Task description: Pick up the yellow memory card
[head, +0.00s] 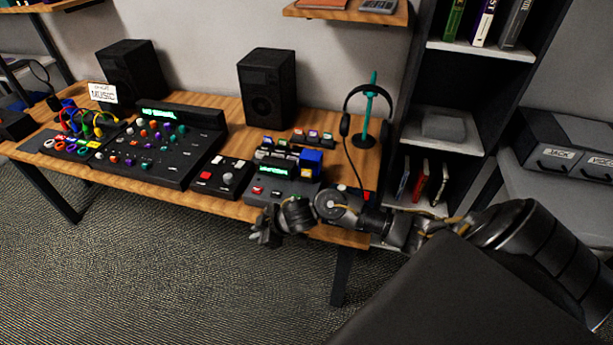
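Several small coloured cards stand in a dark rack (313,141) and around a dark console (285,188) with a green display, near the right end of the wooden desk. A small yellow patch (306,173) shows at the console's right side, below a blue block (311,158); it may be the yellow memory card, but it is too small to be sure. My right gripper (260,232) is in front of the desk's front edge, below and left of the console, apart from the cards. Its fingers are too small and dark to read. My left gripper is out of view.
A large mixing console (160,145) and a small controller (222,178) stand left of the cards. Two black speakers (267,88) stand behind. A headphone stand (368,105) is at the right, near a shelf unit (440,130). Carpet in front is clear.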

